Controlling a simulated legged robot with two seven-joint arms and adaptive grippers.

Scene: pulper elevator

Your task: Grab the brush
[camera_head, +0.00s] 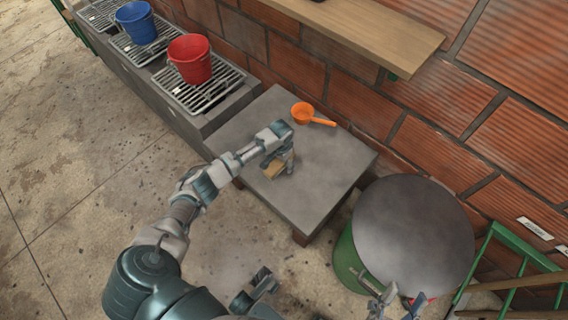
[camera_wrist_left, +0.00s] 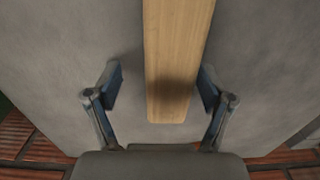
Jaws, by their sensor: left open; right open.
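The brush (camera_head: 275,170) shows as a light wooden block on the grey table (camera_head: 325,160), partly hidden by my left gripper (camera_head: 281,158). In the left wrist view, its long wooden body (camera_wrist_left: 180,45) runs from the top edge down between the two fingers of my left gripper (camera_wrist_left: 160,88). The fingers are open on either side of it; the right finger is very close to it, and the left one has a clear gap. No bristles show. My right gripper (camera_head: 395,300) is open and empty at the bottom right, in front of the green drum.
An orange scoop (camera_head: 303,113) lies on the table behind my left gripper. A red bucket (camera_head: 190,60) and a blue bucket (camera_head: 136,23) stand on grates at the upper left. A green drum with a grey lid (camera_head: 413,235) stands right of the table. A wooden shelf (camera_head: 365,30) juts from the brick wall.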

